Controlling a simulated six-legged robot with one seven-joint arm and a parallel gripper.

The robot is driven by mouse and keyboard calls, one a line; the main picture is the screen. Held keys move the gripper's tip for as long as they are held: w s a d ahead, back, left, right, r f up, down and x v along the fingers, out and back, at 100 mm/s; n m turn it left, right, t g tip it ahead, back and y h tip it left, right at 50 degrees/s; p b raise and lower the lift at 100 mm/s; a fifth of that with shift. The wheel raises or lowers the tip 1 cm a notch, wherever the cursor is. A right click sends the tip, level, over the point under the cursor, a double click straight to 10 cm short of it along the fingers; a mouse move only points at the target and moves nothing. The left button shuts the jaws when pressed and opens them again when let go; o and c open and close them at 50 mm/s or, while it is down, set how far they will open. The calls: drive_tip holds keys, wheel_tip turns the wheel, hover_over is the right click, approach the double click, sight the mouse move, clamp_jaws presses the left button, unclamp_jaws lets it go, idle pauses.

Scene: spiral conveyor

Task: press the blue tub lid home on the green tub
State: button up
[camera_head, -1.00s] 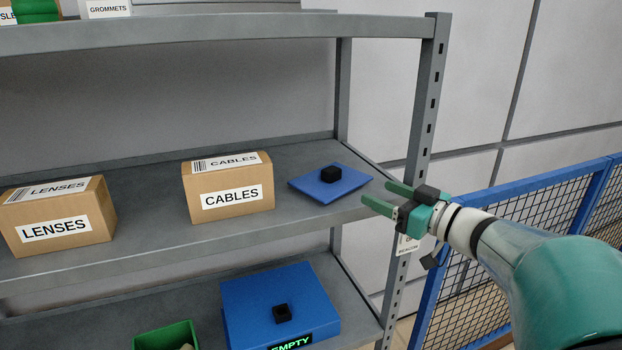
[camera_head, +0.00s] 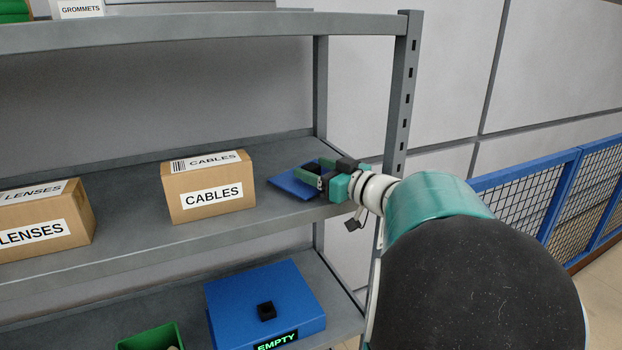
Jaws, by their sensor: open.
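The blue tub lid (camera_head: 287,182) is a flat blue panel lying on the middle shelf, right of the CABLES box. My gripper (camera_head: 308,172) is over the lid, its green fingers reaching in from the right. The fingers are open. The lid's black knob is mostly hidden at the fingers, so I cannot tell whether they touch it. A green tub (camera_head: 147,338) stands without a lid on the lower shelf, cut off by the bottom edge, with something pale inside.
A blue tub (camera_head: 232,318) with a blue, black-knobbed lid and an EMPTY sign stands right of the green tub. The CABLES box (camera_head: 211,197) and LENSES box (camera_head: 40,230) stand on the middle shelf. A rack post (camera_head: 399,100) and blue mesh fence (camera_head: 540,195) are at the right.

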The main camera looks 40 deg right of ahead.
sight(316, 168)
drive_tip(key=shift+w, duration=0.25)
drive_tip(key=shift+s, duration=0.1)
drive_tip(key=shift+c, duration=0.6)
drive_tip(key=c, duration=1)
drive_tip(key=shift+r, duration=0.45)
wheel_tip(316, 168, up, 2)
drive_tip(key=shift+r, duration=0.1)
drive_tip(key=shift+s+a+r, duration=1.2)
drive_tip(key=shift+a+r, duration=0.45)
drive_tip(key=shift+a, duration=0.35)
drive_tip(key=shift+s+a+r, duration=1.2)
drive_tip(key=shift+a+r, duration=0.5)
drive_tip(key=shift+a, duration=0.3)
drive_tip(key=shift+s+a+r, duration=1.2)
drive_tip(key=shift+a+r, duration=0.45)
drive_tip(key=shift+a, duration=0.35)
